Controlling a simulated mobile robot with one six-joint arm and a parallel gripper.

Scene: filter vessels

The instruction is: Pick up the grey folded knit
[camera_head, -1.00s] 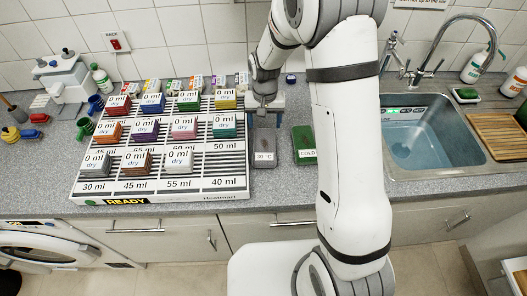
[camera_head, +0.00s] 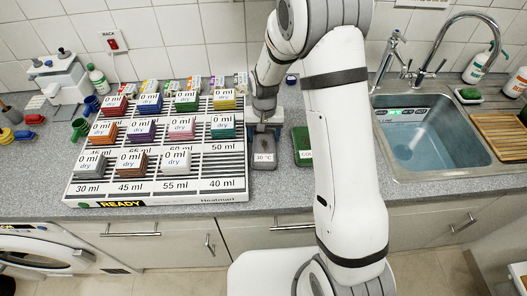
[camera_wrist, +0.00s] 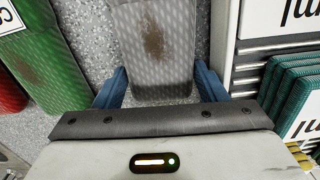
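The grey folded knit (camera_head: 264,146) lies on the counter just right of the rack and bears a "30 °C" label. In the wrist view the grey knit (camera_wrist: 155,40) has a brown stain. My gripper (camera_head: 264,124) is at the knit's far end in the head view. In the wrist view my gripper (camera_wrist: 160,85) has blue fingers on either side of the knit's near end, spread apart.
A green folded cloth (camera_head: 302,144), labelled "COLD", lies right of the knit, partly behind my arm. The white slotted rack (camera_head: 160,199) with labelled folded stacks stands close on the left. A sink (camera_head: 430,135) with water is at the right.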

